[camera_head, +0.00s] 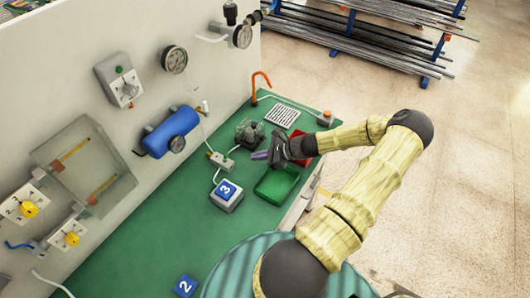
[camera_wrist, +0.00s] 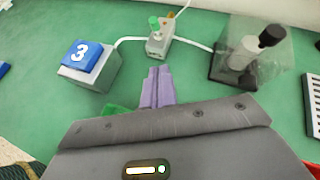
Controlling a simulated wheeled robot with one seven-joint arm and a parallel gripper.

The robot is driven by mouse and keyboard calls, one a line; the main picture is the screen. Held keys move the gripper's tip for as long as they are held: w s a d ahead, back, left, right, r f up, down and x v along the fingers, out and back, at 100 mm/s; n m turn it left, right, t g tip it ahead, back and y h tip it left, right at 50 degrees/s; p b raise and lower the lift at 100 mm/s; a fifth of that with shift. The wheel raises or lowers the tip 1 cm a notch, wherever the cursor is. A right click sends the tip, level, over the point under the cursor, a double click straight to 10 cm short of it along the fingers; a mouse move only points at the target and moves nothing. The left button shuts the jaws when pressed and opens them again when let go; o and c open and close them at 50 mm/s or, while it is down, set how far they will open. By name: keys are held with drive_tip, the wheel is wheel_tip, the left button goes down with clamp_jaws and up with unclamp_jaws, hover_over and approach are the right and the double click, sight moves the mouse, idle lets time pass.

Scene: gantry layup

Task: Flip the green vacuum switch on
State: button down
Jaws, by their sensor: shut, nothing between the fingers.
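A small grey box with a green-tipped switch (camera_wrist: 154,24) and a yellow-tipped part beside it stands on the green bench. In the head view it is the small pale box (camera_head: 222,162) near the wall, with cables running from it. My gripper (camera_wrist: 158,70) has its purple fingers together with nothing between them, pointing at the front of that box. In the wrist view the fingertips appear just short of the box; whether they touch it I cannot tell. In the head view my gripper (camera_head: 258,155) is to the right of the box, above the bench.
A grey box with a blue "3" top (camera_head: 228,192) stands left of my fingers in the wrist view. A clear-covered device (camera_wrist: 248,55) stands right. A green tray (camera_head: 278,182) and a red tray (camera_head: 299,148) lie near the bench's front edge. A blue cylinder (camera_head: 172,131) hangs on the wall.

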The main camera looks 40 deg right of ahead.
sight(226, 158)
drive_tip(key=p+x, duration=0.1)
drive_tip(key=x, duration=0.3)
drive_tip(key=shift+w+a, duration=0.1)
drive_tip(key=shift+w, duration=0.05)
drive_tip(key=shift+w+a+r+p, duration=0.15)
drive_tip(key=shift+w+a+p, duration=0.5)
drive_tip(key=shift+w+a, duration=0.15)
drive_tip(key=shift+w+a+r+p, duration=0.1)
drive_tip(key=shift+w+a+p, duration=0.55)
drive_tip(key=shift+w+a, duration=0.15)
drive_tip(key=shift+s, duration=0.1)
drive_tip(key=shift+d+r, duration=0.1)
drive_tip(key=shift+d, duration=0.05)
